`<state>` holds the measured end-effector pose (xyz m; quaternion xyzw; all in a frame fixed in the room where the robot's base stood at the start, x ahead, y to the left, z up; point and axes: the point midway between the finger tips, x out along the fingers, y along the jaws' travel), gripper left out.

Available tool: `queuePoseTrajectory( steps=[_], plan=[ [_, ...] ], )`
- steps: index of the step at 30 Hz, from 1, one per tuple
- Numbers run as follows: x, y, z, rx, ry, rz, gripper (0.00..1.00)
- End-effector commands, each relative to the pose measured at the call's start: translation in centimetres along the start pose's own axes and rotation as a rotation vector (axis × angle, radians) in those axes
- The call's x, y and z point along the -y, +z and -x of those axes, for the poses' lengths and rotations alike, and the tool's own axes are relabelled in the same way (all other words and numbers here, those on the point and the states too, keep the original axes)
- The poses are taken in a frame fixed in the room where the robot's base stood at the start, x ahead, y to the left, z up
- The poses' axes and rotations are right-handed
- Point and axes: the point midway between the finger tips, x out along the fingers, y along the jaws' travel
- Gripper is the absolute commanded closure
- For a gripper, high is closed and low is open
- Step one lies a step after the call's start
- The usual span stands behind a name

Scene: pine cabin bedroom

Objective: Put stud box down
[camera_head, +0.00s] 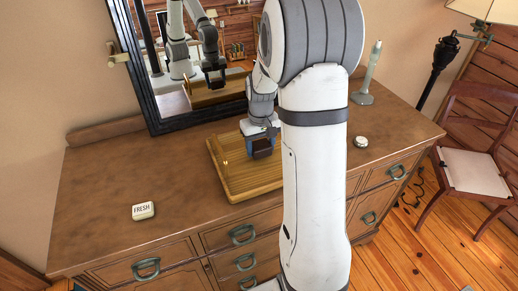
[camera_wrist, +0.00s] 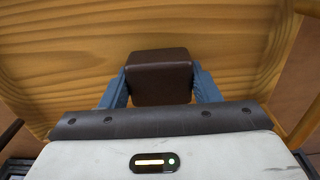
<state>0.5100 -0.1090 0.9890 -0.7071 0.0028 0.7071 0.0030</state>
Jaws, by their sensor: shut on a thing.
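The stud box is a small dark brown box (camera_wrist: 160,78), held between the two blue fingers of my gripper (camera_wrist: 161,88) in the wrist view. In the head view the box (camera_head: 262,153) shows below my gripper (camera_head: 261,145), over the wooden tray (camera_head: 240,188). My gripper is shut on it. The wrist view shows the tray's pale wood grain (camera_wrist: 60,70) behind the box. I cannot tell whether the box touches the tray. My arm hides part of the tray's right side.
The tray lies on a brown dresser (camera_head: 100,190). A white tin marked FRESH (camera_head: 143,211) sits to its left. A small round item (camera_head: 360,142) and a grey-green candlestick-like object (camera_head: 370,75) are to the right. A black-framed mirror (camera_head: 150,70) stands behind. The dresser's left top is mostly clear.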

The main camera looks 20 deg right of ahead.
Motion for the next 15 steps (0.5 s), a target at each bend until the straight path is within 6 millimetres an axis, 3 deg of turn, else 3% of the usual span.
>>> queuePoseTrajectory(
  steps=[4, 15],
  plan=[
    [0.0, 0.0, -1.5, 0.000, 0.000, 0.000, 0.67],
    [0.1, 0.0, -2.1, -0.001, 0.000, 0.001, 0.67]
  ],
)
